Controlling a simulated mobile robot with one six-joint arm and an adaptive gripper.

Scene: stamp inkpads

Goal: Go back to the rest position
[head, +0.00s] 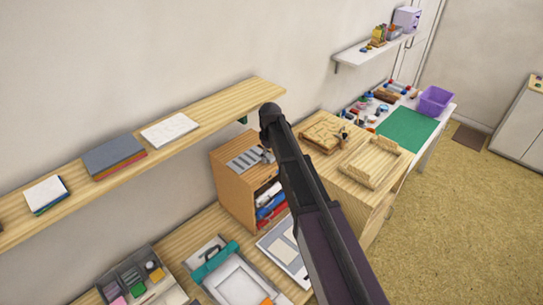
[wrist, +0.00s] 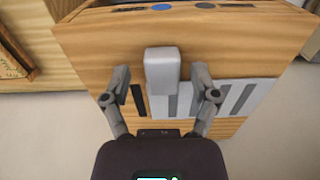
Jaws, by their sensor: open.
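My gripper (wrist: 161,88) is open in the wrist view, its two grey fingers spread on either side of a light grey block (wrist: 162,70). A gap shows between the block and each finger. The block appears over the top of a wooden cabinet (wrist: 95,45); I cannot tell whether it rests there. A grey slotted plate (wrist: 240,98) lies on that top beside the block. In the head view my gripper is low over the cabinet (head: 235,195), near the slotted plate (head: 243,161), and is partly hidden by my dark arm.
A long wooden shelf (head: 215,108) runs along the wall, with paper and book stacks. A wooden tray (head: 370,163) stands on a unit to the right. A bench with a green mat (head: 408,130) and purple bin (head: 435,100) is beyond.

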